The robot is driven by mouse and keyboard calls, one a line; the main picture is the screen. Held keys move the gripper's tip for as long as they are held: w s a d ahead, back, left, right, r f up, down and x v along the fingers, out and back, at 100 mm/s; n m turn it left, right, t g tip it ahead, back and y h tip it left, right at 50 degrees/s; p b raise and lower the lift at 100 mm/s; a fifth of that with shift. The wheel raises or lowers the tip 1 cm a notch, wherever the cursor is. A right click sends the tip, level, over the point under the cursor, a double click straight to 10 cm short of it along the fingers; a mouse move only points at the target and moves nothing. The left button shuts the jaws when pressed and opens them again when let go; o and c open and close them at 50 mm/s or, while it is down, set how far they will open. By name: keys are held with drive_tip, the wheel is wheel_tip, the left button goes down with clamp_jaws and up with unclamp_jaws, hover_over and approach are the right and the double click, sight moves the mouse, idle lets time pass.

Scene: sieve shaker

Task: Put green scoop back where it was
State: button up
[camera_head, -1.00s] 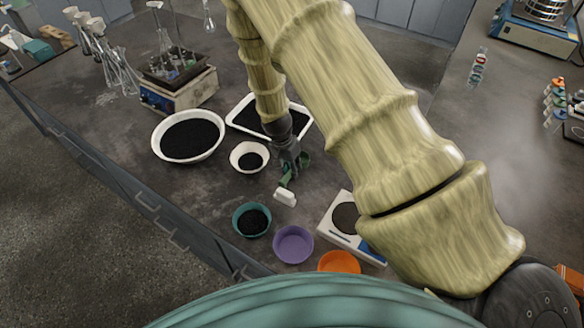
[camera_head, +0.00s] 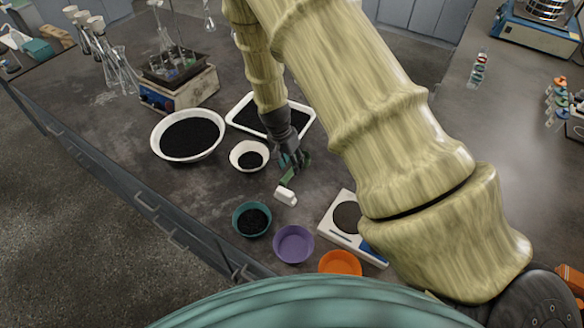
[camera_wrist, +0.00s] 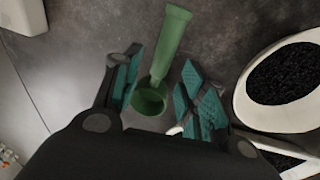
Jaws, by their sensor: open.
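The green scoop (camera_wrist: 168,52) shows between the fingers of my gripper in the wrist view, with its handle pointing away and its cup (camera_wrist: 150,97) near the fingertips. My gripper (camera_wrist: 160,88) is open, its teal pads apart on both sides of the scoop, with a gap visible at each side. In the head view my gripper (camera_head: 292,162) hangs over the bench beside the scoop (camera_head: 287,177), partly hiding it. I cannot tell exactly how high the scoop sits, but it appears to be at the bench top.
A small white object (camera_head: 286,195) lies close to the scoop. Around stand a white bowl (camera_head: 237,163) of dark grains, a large white basin (camera_head: 160,153), a tray (camera_head: 310,130), teal (camera_head: 238,226), purple (camera_head: 293,244) and orange (camera_head: 340,263) bowls, and a scale (camera_head: 338,240).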

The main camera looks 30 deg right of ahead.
wheel_tip(320, 180, up, 9)
drive_tip(key=a+b, duration=0.1)
drive_tip(key=b, duration=0.2)
drive_tip(key=shift+w+a, duration=0.35)
